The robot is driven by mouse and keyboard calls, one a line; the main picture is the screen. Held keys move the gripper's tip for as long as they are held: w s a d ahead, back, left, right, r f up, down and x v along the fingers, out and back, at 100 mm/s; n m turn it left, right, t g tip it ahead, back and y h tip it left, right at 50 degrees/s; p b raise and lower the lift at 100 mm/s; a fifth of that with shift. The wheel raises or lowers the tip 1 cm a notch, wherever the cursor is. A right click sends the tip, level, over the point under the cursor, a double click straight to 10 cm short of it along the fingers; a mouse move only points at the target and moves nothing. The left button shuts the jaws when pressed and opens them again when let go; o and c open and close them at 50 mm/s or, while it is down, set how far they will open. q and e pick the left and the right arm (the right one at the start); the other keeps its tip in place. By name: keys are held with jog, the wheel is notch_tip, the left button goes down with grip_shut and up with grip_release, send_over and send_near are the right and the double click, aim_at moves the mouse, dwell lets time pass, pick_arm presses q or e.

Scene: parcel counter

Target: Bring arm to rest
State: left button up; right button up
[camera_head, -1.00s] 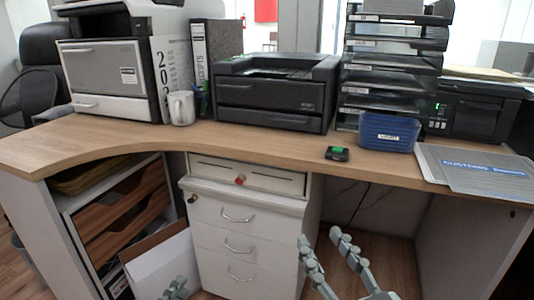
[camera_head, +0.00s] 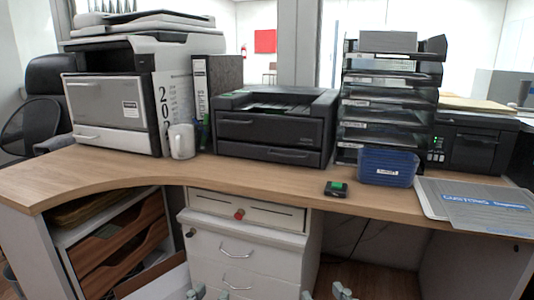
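Only the grey fingertips of my grippers show, at the bottom edge in front of the white drawer unit. My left gripper (camera_head: 209,294) shows two tips a small gap apart, so it looks open with nothing between them. My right gripper (camera_head: 325,293) shows two tips wide apart, open and empty. The rest of both grippers and both arms is below the picture. Both grippers are lower than the counter top (camera_head: 270,179) and apart from the things on it.
On the counter stand a large printer (camera_head: 115,95), a white mug (camera_head: 182,141), a black printer (camera_head: 270,127), a tray stack (camera_head: 386,107), a blue bin (camera_head: 388,167), a small black device (camera_head: 336,189) and a customs folder (camera_head: 487,205). A white drawer unit (camera_head: 240,245) stands below.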

pick_arm(q)
jog(key=s+a+f+g+y+p, duration=0.2)
jog(key=a+f+g+y+p, duration=0.35)
jog(key=f, duration=0.85)
pick_arm(e)
jog(key=s+d+f+g+h, duration=0.2)
jog(key=d+f+g+h, duration=0.35)
jog(key=f, duration=0.95)
pick_arm(q)
jog(key=s+a+f+n+g+p, duration=0.1)
jog(key=s+a+f+g+p, duration=0.2)
jog(key=s+a+f+g, duration=0.5)
jog(key=s+a+f+y, duration=0.1)
jog(key=s+a+f, duration=0.2)
jog(key=shift+a+n, duration=0.3)
jog(key=shift+n, duration=0.1)
pick_arm(e)
jog(key=s+d+f+m+g, duration=0.2)
jog(key=s+d+f+g, duration=0.6)
jog(key=s+d+f, duration=0.2)
jog(key=shift+s+d+h, duration=0.45)
jog(key=shift+s+d, duration=0.05)
jog(key=shift+d, duration=0.3)
pick_arm(q)
jog(key=shift+f, duration=0.1)
pick_arm(e)
jog(key=shift+f, duration=0.1)
